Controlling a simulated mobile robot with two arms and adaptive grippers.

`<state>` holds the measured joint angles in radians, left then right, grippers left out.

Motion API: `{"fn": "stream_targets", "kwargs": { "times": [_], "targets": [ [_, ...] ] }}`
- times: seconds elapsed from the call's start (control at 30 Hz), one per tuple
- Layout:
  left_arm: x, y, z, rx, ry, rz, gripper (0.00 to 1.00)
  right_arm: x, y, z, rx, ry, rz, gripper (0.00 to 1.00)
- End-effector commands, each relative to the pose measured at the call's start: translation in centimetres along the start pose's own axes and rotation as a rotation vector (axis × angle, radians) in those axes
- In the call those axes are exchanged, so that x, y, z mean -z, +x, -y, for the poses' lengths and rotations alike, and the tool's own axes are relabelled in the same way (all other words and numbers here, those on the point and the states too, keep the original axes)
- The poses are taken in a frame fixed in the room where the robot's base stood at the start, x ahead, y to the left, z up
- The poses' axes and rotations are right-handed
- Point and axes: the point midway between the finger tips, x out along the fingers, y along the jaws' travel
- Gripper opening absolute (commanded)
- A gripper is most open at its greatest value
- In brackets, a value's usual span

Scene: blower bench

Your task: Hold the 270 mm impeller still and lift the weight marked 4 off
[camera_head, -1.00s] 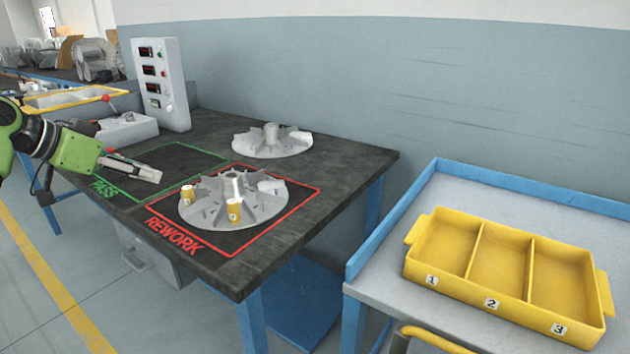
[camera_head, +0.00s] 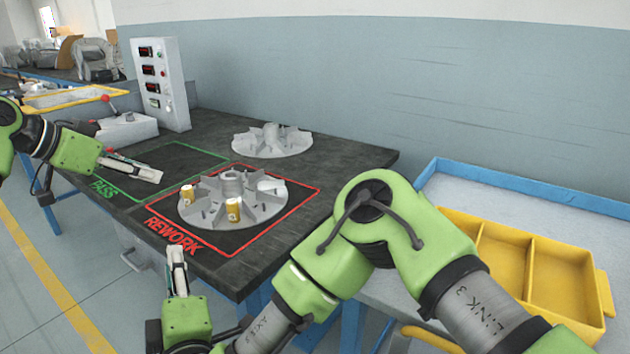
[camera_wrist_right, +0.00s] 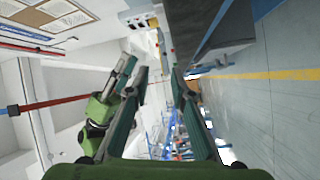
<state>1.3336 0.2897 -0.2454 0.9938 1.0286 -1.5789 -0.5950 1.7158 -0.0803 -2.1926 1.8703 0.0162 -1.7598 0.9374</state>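A grey finned impeller (camera_head: 264,211) lies in the red REWORK square; no size marking is readable. Two yellow weights stand on it, one at its left edge (camera_head: 187,194) and one at its front (camera_head: 233,210). Both have pale labels, too small to read. My left gripper (camera_head: 160,178) is over the PASS area, left of the impeller and apart from it; its finger gap is unclear. My right gripper (camera_head: 177,250) is low in front of the bench edge, below the REWORK lettering. The right wrist view shows its fingers (camera_wrist_right: 159,72) apart with nothing between them.
A second impeller (camera_head: 272,146) lies behind on the bench (camera_head: 350,157). A control box (camera_head: 160,85) stands at the back left. A yellow compartment tray (camera_head: 470,222) is on the right-hand table, partly hidden by my right arm. The PASS area is mostly clear.

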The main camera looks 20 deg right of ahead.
Motion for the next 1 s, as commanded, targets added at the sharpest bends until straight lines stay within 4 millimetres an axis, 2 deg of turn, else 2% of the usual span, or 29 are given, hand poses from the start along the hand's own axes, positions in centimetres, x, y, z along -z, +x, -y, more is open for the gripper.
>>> {"fn": "stream_targets", "kwargs": {
  "times": [0.03,0.1,0.33,0.47,0.6,0.7,0.8,1.0],
  "targets": [
    [0.0,0.0,0.0,0.000,0.000,0.000,0.28,0.6,0.6,-1.9,-0.034,0.036,-0.080,0.22],
    [0.0,0.0,0.0,0.000,0.000,0.000,0.28,1.8,0.7,-3.9,-0.061,0.088,-0.203,0.22],
    [0.0,0.0,0.0,0.000,0.000,0.000,0.28,5.0,0.0,-10.2,-0.102,0.173,-0.572,0.22],
    [0.0,0.0,0.0,0.000,0.000,0.000,0.28,5.8,0.7,-14.1,-0.166,0.120,-0.727,0.22],
    [0.0,0.0,0.0,0.000,0.000,0.000,0.28,5.2,2.3,-18.0,-0.271,-0.029,-0.842,0.22],
    [0.0,0.0,0.0,0.000,0.000,0.000,0.28,4.3,3.1,-19.9,-0.340,-0.166,-0.904,0.22],
    [0.0,0.0,0.0,0.000,0.000,0.000,0.28,3.1,3.5,-20.7,-0.392,-0.310,-0.960,0.22],
    [0.0,0.0,0.0,0.000,0.000,0.000,0.28,-0.1,3.8,-20.2,-0.453,-0.614,-1.056,0.22]
  ]
}}
